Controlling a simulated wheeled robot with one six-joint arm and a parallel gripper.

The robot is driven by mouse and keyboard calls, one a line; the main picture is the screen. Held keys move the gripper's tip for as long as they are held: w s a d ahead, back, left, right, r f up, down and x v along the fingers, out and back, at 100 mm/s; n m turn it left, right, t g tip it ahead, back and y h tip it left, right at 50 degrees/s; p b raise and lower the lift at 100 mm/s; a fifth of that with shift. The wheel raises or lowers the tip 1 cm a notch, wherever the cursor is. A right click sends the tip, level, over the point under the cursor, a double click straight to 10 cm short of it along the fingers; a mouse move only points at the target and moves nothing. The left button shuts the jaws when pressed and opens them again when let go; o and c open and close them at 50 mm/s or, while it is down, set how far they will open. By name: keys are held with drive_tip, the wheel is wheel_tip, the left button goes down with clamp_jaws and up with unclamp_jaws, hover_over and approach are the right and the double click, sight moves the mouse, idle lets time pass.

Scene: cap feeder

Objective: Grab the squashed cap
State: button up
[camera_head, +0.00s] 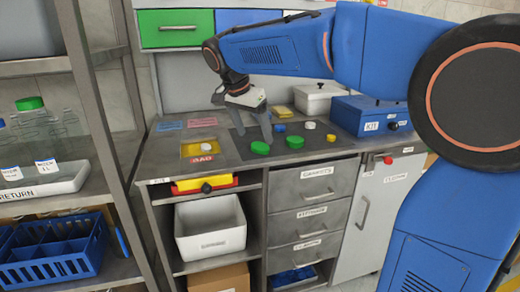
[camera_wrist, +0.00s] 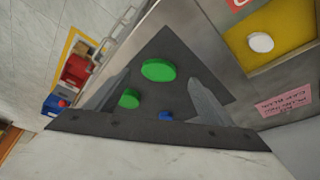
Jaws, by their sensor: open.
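Several caps lie on a dark mat (camera_head: 236,145) on the bench. A large green cap (camera_head: 260,148) is at the mat's front; it shows as a flat oval in the wrist view (camera_wrist: 158,70). A smaller green cap (camera_wrist: 129,98) and a blue cap (camera_wrist: 165,116) lie beside it. A white cap (camera_head: 310,125) and a yellow cap (camera_head: 331,138) are at the right. I cannot tell for sure which cap is squashed. My gripper (camera_head: 253,127) is open and empty above the mat, pointing down, its fingers spread either side of the green and blue caps in the wrist view.
A yellow tray (camera_head: 187,151) with a white cap (camera_head: 205,149) and a red label is left of the mat. A blue box (camera_head: 365,115) and a white lidded box (camera_head: 318,97) stand at the back right. A shelf rack (camera_head: 100,110) stands at the left.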

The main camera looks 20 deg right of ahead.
sight(260, 147)
drive_tip(key=x, duration=0.4)
drive_tip(key=shift+d+f, duration=0.25)
drive_tip(key=shift+f, duration=0.1)
drive_tip(key=shift+c, duration=0.3)
drive_tip(key=c, duration=1.1)
